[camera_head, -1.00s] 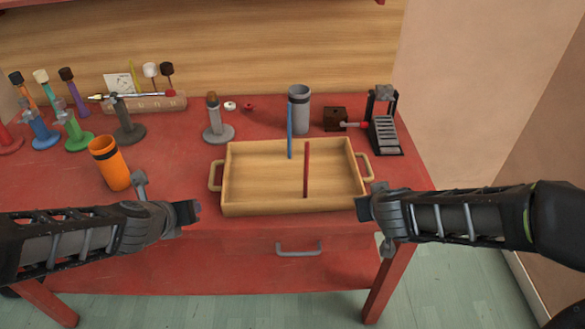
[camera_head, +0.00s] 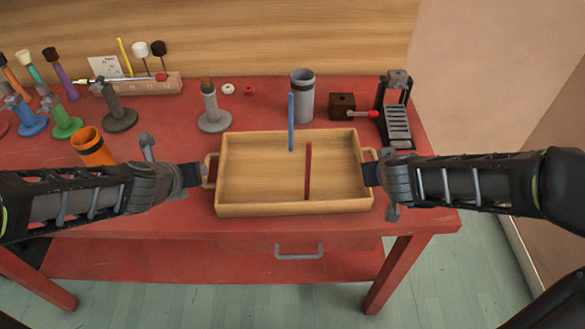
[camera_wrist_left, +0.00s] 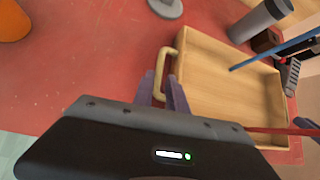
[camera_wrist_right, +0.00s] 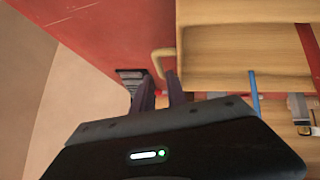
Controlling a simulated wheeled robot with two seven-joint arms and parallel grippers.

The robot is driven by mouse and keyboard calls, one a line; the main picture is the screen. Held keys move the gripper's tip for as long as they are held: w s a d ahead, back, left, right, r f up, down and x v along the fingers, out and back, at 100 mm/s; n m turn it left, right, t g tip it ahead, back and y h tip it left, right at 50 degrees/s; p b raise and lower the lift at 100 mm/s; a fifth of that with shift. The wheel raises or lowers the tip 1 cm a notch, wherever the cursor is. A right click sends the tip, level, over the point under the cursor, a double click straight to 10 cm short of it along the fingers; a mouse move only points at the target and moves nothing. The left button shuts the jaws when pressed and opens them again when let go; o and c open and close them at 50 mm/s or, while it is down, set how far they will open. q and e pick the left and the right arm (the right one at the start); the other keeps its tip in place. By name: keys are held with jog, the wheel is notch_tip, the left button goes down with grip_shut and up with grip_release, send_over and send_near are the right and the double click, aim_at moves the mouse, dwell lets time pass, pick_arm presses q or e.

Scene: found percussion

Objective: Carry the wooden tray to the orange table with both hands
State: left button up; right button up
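The wooden tray (camera_head: 293,208) sits on the red table, with a handle at each side. In it, a blue stick (camera_head: 291,125) and a dark red stick (camera_head: 308,170) appear to stand up from its floor. My left gripper (camera_head: 198,174) is at the left handle (camera_wrist_left: 163,68); in the left wrist view its fingers (camera_wrist_left: 164,88) are apart, one on each side of the handle. My right gripper (camera_head: 372,174) is at the right handle (camera_wrist_right: 163,60), its fingers (camera_wrist_right: 161,90) apart around it. I cannot make out an orange table in these views.
The red table (camera_head: 150,235) also holds an orange cup (camera_head: 92,147), a grey cylinder (camera_head: 302,98), a dark wooden box (camera_head: 342,105), a black-and-grey pedal device (camera_head: 397,115) and several coloured stands at the left. A drawer handle (camera_head: 298,252) sticks out below the tray.

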jog(key=shift+f, duration=0.1)
